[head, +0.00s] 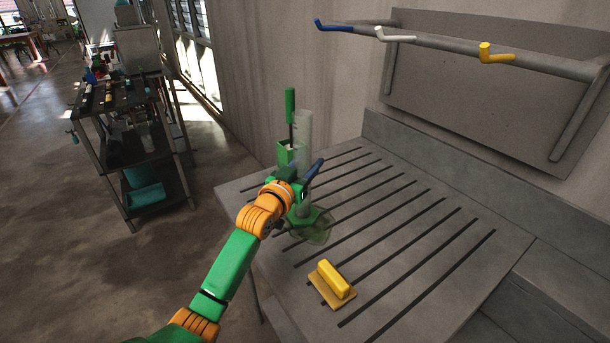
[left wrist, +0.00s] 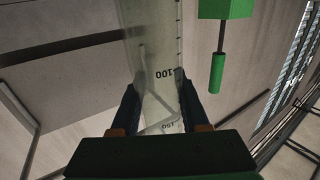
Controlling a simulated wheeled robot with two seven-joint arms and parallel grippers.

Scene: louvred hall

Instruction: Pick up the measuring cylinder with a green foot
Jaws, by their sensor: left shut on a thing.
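The measuring cylinder (head: 305,128) is a tall clear tube with a green foot (head: 316,218), upright over the slatted drainboard. My left gripper (head: 307,183) is shut around its tube, partly hiding it. In the left wrist view the graduated tube (left wrist: 155,55) passes between the two dark fingers of my left gripper (left wrist: 158,98), with the marks 100 and 150 showing upside down. I cannot tell whether the foot touches the drainboard. My right gripper is not in view.
A green holder (head: 287,153) with a green-handled brush (head: 290,105) stands close behind the cylinder. A translucent greenish round thing (head: 318,236) is by the foot. A yellow-handled block (head: 335,281) lies nearer.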

